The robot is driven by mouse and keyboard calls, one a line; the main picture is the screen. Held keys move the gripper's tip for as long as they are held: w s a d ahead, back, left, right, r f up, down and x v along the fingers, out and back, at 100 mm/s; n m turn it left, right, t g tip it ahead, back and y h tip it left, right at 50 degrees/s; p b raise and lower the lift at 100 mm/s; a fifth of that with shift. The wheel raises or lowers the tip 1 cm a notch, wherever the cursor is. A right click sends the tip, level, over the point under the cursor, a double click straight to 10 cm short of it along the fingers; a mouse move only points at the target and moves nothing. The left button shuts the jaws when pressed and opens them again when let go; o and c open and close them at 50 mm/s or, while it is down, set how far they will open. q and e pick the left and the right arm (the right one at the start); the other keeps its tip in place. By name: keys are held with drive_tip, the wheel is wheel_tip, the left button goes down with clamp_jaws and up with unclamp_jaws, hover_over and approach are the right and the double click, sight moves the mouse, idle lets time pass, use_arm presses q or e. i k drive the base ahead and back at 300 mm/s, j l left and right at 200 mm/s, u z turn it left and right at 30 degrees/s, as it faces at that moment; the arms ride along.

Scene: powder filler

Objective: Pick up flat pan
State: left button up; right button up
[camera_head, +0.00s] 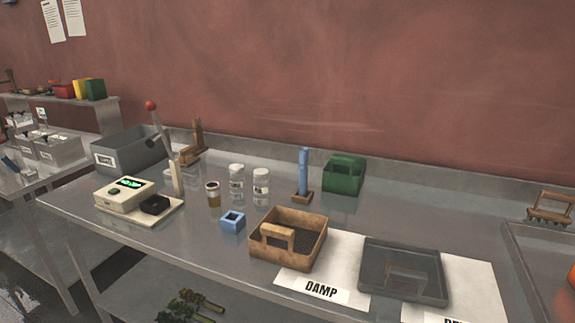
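A shallow dark grey pan (375,287) with a raised handle sits on a white sheet at the right of the metal table (110,240). It looks like the flat pan, and it lies level. A deeper brown box (287,262) with a handle and a dark mesh-like bottom sits to its left, on the sheet marked DAMP (321,290). Neither of my grippers is in view.
A cream scale (125,194) with a green display, two clear jars (236,182), a brown jar (213,195), a blue square cup (232,221), a blue-handled tool (303,170) and a green box (344,174) stand left and behind. A metal tray (519,262) borders the right.

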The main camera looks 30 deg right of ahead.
sight(412, 274)
drive_tip(key=k+z, duration=0.1)
drive_tip(key=z, duration=1.55)
drive_tip(key=u, duration=1.7)
drive_tip(key=z, duration=1.55)
